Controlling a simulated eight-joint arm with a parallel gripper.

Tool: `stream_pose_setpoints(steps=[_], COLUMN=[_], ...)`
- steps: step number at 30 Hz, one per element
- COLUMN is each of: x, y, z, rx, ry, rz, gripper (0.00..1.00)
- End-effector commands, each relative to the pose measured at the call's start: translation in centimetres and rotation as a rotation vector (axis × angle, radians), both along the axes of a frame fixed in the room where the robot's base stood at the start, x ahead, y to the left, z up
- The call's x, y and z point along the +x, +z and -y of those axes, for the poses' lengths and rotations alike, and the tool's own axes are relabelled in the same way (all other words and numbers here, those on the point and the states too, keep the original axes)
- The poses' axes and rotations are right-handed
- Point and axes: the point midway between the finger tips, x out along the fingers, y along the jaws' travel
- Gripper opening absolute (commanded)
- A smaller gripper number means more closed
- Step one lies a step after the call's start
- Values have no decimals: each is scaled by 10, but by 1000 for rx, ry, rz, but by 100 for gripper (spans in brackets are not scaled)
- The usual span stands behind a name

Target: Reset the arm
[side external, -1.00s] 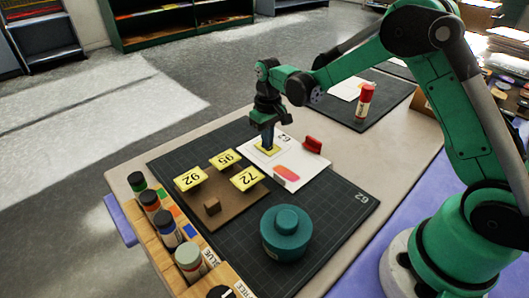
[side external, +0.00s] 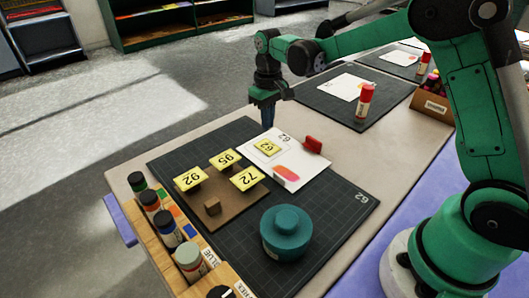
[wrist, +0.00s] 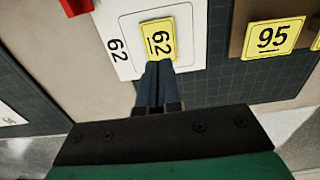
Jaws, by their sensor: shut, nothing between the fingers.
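My gripper (side external: 268,116) is shut and empty, raised above the far edge of the dark cutting mat (side external: 335,222). In the wrist view my gripper (wrist: 158,66) points toward a yellow tile marked 62 (wrist: 158,38). That yellow 62 tile (side external: 267,148) lies on the white card (side external: 303,172), which is also printed 62. In the side view the fingertips are apart from the tile.
A brown board (side external: 226,211) bears yellow tiles 92, 95 and 72 and a small brown block. A teal lidded pot (side external: 286,233), a red clip-like piece (side external: 313,145) and a rack of several bottles (side external: 170,232) stand nearby. A red glue stick (side external: 364,102) stands farther back.

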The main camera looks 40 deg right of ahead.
Motion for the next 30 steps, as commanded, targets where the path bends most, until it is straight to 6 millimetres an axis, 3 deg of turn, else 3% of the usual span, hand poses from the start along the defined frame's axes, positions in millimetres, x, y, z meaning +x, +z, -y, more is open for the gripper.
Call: stream_pose_setpoints(steps=[6, 19, 23, 30], x=[0, -3, -15, -61], y=[15, 22, 40, 78], z=[0, -1, -6, -18], rx=[0, -1, -6, -13], ry=[0, 0, 1, 2], rz=[0, 14, 75, 268], gripper=[0, 0, 0, 0])
